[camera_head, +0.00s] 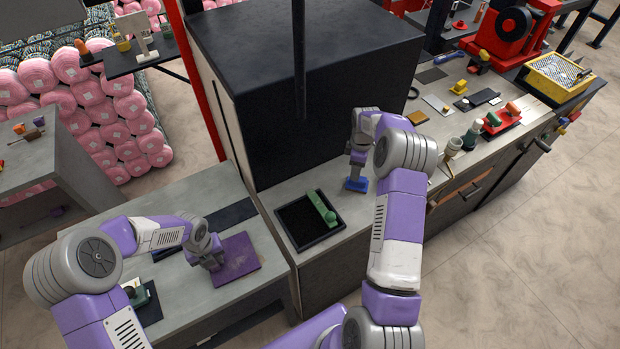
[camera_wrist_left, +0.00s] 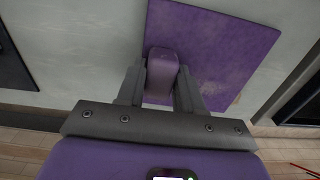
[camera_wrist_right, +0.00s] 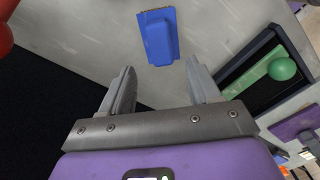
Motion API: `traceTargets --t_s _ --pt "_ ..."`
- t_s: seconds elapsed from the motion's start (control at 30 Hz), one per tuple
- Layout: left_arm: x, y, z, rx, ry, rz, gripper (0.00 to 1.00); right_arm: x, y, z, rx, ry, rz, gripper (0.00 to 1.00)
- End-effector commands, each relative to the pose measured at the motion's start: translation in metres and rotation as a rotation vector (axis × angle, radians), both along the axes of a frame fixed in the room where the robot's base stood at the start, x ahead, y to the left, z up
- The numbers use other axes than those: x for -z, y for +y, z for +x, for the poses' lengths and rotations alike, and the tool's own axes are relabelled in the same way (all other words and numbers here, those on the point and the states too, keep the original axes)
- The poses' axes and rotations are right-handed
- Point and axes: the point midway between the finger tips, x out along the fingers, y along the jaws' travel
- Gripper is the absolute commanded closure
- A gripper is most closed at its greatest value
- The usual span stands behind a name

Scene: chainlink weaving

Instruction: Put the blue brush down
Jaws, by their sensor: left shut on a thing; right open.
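The blue brush (camera_head: 357,185) lies on the grey counter, just right of a black tray. My right gripper (camera_head: 357,166) is above it. In the right wrist view the blue brush (camera_wrist_right: 160,37) lies beyond the tips of my open, empty fingers (camera_wrist_right: 160,82), apart from them, with a thin bristle edge at its far end. My left gripper (camera_head: 214,264) is low over a purple square plate (camera_head: 240,255) on the lower left table. In the left wrist view its fingers are shut on a purple block (camera_wrist_left: 162,68) at the plate; whether the two are joined I cannot tell.
The black tray (camera_head: 290,232) holds a green tool (camera_head: 321,207) with a round knob. A tall black cabinet (camera_head: 300,100) stands behind the counter. On the right, small tools, a red tray (camera_head: 502,125) and a yellow basket (camera_head: 555,75) crowd the bench. Bare counter shows around the brush.

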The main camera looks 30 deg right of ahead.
Motion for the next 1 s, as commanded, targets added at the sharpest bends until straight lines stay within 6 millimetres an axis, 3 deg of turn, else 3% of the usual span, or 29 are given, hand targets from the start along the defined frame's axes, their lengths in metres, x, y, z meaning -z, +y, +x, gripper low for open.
traceTargets --t_s 0.27,0.53,0.77,0.87,1.0 --pt "0.000 0.000 0.000 0.000 0.000 0.000 0.95 0.019 0.001 -0.001 0.002 0.001 0.001 0.38" --pt "0.000 0.000 0.000 0.000 0.000 0.000 0.95 0.057 0.002 -0.003 0.002 0.000 0.000 0.38" --pt "0.000 0.000 0.000 0.000 0.000 0.000 0.95 0.062 0.002 -0.002 0.002 -0.001 -0.001 0.38" --pt "0.000 0.000 0.000 0.000 0.000 0.000 0.95 0.062 0.002 -0.002 0.002 -0.001 -0.001 0.49" --pt "0.000 0.000 0.000 0.000 0.000 0.000 0.95 0.061 0.002 -0.002 0.002 -0.001 -0.001 0.70"
